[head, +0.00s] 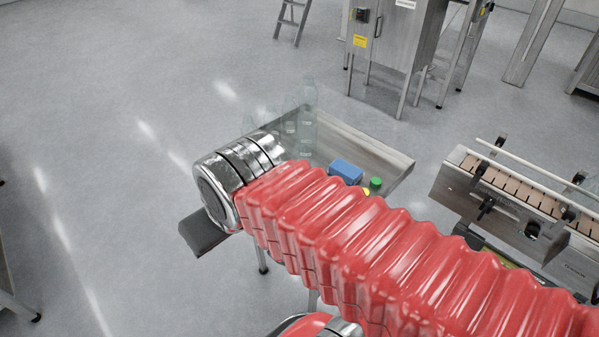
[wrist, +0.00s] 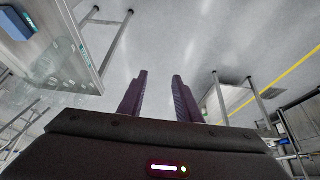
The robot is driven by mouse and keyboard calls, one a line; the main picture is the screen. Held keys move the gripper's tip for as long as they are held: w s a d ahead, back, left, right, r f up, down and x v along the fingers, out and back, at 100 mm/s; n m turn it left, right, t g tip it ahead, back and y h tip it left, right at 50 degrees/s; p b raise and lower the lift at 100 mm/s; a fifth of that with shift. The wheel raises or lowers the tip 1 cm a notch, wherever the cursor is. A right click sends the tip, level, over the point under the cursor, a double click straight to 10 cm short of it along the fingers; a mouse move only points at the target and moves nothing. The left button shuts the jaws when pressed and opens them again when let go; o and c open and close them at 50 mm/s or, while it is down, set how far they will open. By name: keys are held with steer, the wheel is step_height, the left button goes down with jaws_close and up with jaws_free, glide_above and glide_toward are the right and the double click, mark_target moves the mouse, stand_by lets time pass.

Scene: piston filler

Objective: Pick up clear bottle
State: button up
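Several clear bottles (head: 308,125) stand upright on the steel table in the head view. The tallest is nearest the table's middle, and the ones to its left are faint against the floor and partly behind my arm. My gripper (wrist: 160,76) shows in the wrist view with its two dark fingers apart and nothing between them. In the head view the fingers cannot be made out; my red sleeved arm and silver wrist cover the table's near left part. Faint clear shapes (wrist: 65,68) at the left of the wrist view look like the bottles, away from the fingers.
The steel table (head: 383,147) also carries a blue block (head: 346,171) and a green-capped item (head: 376,184), partly hidden by my arm. A conveyor (head: 520,195) stands at the right. A steel cabinet (head: 390,40) and a ladder (head: 291,20) are behind.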

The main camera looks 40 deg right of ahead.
steer(key=shift+o, duration=2.1)
steer(key=shift+d+f+m, duration=0.1)
steer(key=shift+f+m, duration=0.15)
steer(key=shift+m, duration=0.05)
steer(key=w+d+f+m+t+y, duration=0.2)
steer(key=w+d+f+m+y, duration=0.15)
steer(key=d+m, duration=0.65)
steer(key=w+d+f+m+t+y, duration=0.2)
steer(key=w+d+m, duration=0.25)
steer(key=m, duration=0.95)
steer(key=s+d+m+t+h, duration=0.3)
steer(key=d+m+t+h, duration=0.2)
steer(key=d+m, duration=0.6)
steer(key=d, duration=0.7)
steer(key=shift+s+d+f, duration=0.15)
steer(key=shift+s+d, duration=0.05)
steer(key=shift+w, duration=0.1)
